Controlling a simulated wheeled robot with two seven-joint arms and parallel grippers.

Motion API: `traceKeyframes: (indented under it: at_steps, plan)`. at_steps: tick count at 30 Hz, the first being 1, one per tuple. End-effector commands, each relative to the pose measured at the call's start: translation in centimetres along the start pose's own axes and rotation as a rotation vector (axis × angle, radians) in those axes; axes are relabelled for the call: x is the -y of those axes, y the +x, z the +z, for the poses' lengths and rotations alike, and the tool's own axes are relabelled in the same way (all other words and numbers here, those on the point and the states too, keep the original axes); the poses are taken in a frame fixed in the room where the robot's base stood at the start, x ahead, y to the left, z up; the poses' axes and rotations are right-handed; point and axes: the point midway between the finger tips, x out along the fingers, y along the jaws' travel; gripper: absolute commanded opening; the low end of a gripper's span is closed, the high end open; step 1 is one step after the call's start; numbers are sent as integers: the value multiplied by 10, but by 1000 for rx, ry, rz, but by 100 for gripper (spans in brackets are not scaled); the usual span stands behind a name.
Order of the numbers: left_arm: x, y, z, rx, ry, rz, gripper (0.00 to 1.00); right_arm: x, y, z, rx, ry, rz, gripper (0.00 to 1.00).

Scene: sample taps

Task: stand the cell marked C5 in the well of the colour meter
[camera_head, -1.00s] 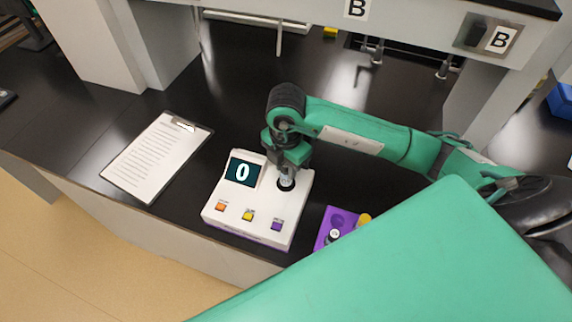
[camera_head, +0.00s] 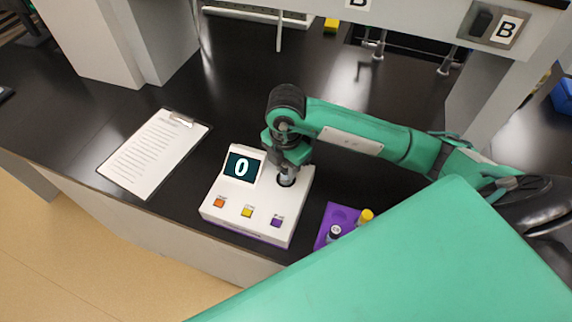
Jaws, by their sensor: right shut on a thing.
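The colour meter (camera_head: 231,208) is a white box on the black bench, with a dark screen (camera_head: 242,167) reading 0. Its round dark well (camera_head: 287,182) is at its upper right. My right gripper (camera_head: 287,168) points down over the well and is shut on a small pale cell (camera_head: 286,174). The cell is at the well's mouth; I cannot tell how far inside it is. Its marking cannot be read. A purple rack (camera_head: 324,227) right of the meter holds a dark vial with a white cap (camera_head: 334,232) and a yellow-capped one (camera_head: 366,215). My left gripper is not in view.
A clipboard with paper (camera_head: 153,152) lies left of the meter. The meter's front has orange, yellow and purple buttons (camera_head: 247,211). A shelf with B labels (camera_head: 420,22) and taps (camera_head: 379,46) are behind. My green body part covers the lower right.

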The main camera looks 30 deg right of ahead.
Motion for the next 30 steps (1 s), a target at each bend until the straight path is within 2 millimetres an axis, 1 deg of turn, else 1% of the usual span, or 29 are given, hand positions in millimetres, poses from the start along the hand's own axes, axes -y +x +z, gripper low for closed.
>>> traceKeyframes:
  at_steps: [2, 11, 12, 14, 15, 16, 22, 26, 27, 30]
  plan:
    - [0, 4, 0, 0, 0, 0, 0, 0, 5, 0, 0, 0, 0, 11]
    - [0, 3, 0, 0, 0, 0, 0, 0, 4, 0, 0, 0, 0, 11]
    - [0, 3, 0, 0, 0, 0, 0, 0, 4, 0, 0, 0, 0, 28]
    - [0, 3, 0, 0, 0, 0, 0, 0, 4, 0, 0, 0, 0, 40]
    - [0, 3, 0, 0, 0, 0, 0, 0, 4, 0, 0, 0, 0, 48]
    - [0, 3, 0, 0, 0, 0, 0, 0, 4, 0, 0, 0, 0, 51]
    - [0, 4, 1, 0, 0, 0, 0, 0, 4, 0, 0, 0, 0, 51]
    - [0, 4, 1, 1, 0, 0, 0, 0, 4, 0, 0, 0, 0, 77]
    - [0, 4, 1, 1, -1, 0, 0, 0, 4, 0, 0, 0, 0, 80]
    - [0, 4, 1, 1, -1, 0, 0, 0, 4, 0, 0, 0, 0, 80]
